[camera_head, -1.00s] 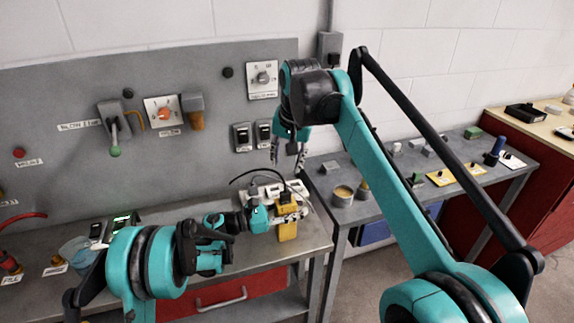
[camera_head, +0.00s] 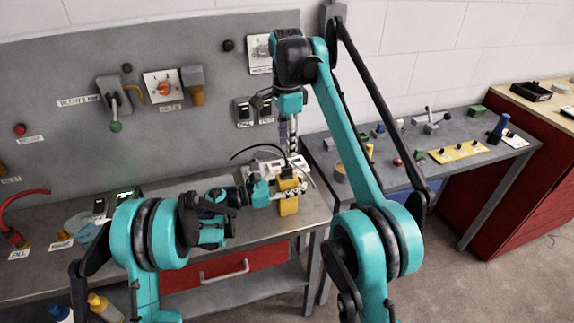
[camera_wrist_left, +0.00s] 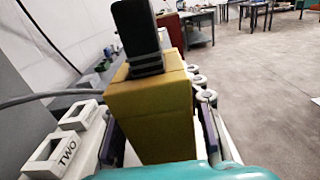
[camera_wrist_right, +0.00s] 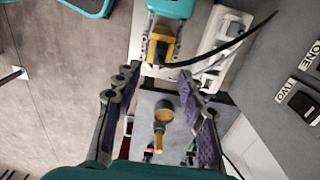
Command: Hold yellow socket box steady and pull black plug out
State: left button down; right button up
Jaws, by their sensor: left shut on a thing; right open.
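The yellow socket box (camera_head: 288,207) stands upright at the right end of the grey bench. My left gripper (camera_head: 285,187) is shut on it from the left. In the left wrist view the yellow box (camera_wrist_left: 150,115) is between the two fingers. The black plug (camera_head: 287,173) sits upright in the top of the box and also shows in the left wrist view (camera_wrist_left: 138,35). My right gripper (camera_head: 288,150) hangs fingers down above the plug, apart from it. In the right wrist view its fingers (camera_wrist_right: 157,82) are spread and empty, with the yellow box (camera_wrist_right: 158,33) beyond them.
A black cable (camera_wrist_right: 235,38) curves away from the plug. White switch blocks (camera_wrist_left: 65,155) stand close beside the box. The grey wall panel (camera_head: 60,110) with switches is behind. A second grey table (camera_head: 440,135) with small parts stands to the right.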

aim_at(287, 167)
notch_tip(287, 167, down, 10)
jog(key=shift+r, duration=0.2)
grip_shut()
jog(key=shift+r, duration=0.1)
jog(key=shift+r, duration=1.45)
jog(key=shift+r, duration=0.1)
jog(key=shift+r, duration=1.4)
